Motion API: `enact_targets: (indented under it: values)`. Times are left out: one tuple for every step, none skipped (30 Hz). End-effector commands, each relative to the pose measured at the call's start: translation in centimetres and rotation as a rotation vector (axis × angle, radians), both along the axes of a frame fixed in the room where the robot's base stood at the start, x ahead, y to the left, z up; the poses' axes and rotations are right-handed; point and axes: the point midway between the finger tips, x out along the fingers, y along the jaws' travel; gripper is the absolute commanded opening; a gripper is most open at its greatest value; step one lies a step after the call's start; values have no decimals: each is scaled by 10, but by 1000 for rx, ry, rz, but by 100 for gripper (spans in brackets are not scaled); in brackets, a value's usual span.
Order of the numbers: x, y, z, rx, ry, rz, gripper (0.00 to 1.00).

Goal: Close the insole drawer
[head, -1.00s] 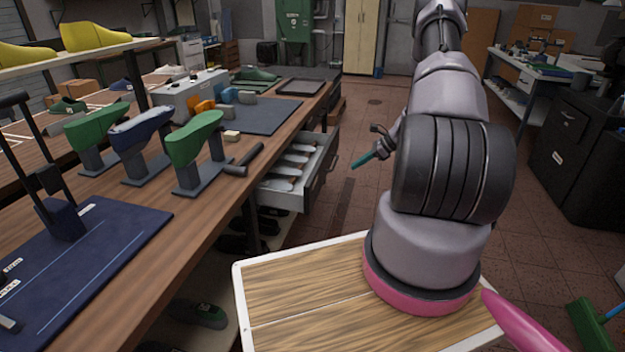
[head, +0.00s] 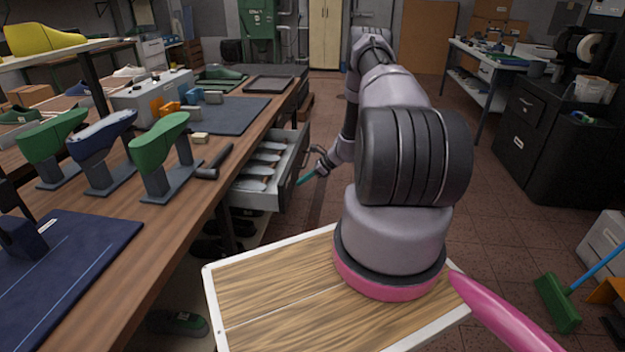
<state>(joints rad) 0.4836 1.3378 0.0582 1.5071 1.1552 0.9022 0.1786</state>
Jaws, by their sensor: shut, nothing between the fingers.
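The insole drawer (head: 256,201) is pulled out from under the workbench (head: 178,222) on the left. It is a light grey box with a darker front panel on its right side. Several pale insoles (head: 262,167) lie in a row inside it. My gripper (head: 301,182) is just right of the drawer front, its teal fingertips shut and empty, pointing down and left toward the front. I cannot tell whether the tips touch the panel. My arm hides part of the floor beyond.
Green and blue shoe lasts (head: 160,143) on stands and a dark hammer-like tool (head: 214,163) are on the bench above the drawer. A black cabinet (head: 540,130) and a green broom (head: 558,302) stand at the right. The floor right of the drawer is open.

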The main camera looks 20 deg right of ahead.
Motion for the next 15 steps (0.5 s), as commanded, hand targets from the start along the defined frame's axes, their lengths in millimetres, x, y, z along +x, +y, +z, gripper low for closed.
enact_targets:
  values:
    - [2, 3, 0, 0, 1, 1, 0]
    - [3, 5, 0, 0, 1, 1, 0]
    - [4, 6, 0, 1, 1, 0, 0]
    - [5, 7, 0, 0, 1, -1, 0]
    - [5, 8, 0, 1, 1, -1, 0]
    - [5, 9, 0, 1, 1, -1, 0]
    - [6, 9, 0, 1, 1, -1, 0]
    - [6, 9, 0, 1, 1, -1, 0]
    - [6, 9, 0, 1, 1, -1, 0]
    - [6, 9, 0, 1, 1, -1, 0]
    - [6, 9, 0, 1, 1, -1, 0]
    - [6, 9, 0, 1, 1, -1, 0]
    - [6, 9, 0, 1, 1, -1, 0]
    - [5, 9, 0, 1, 1, -1, 0]
    - [6, 9, 0, 0, 1, -1, 0]
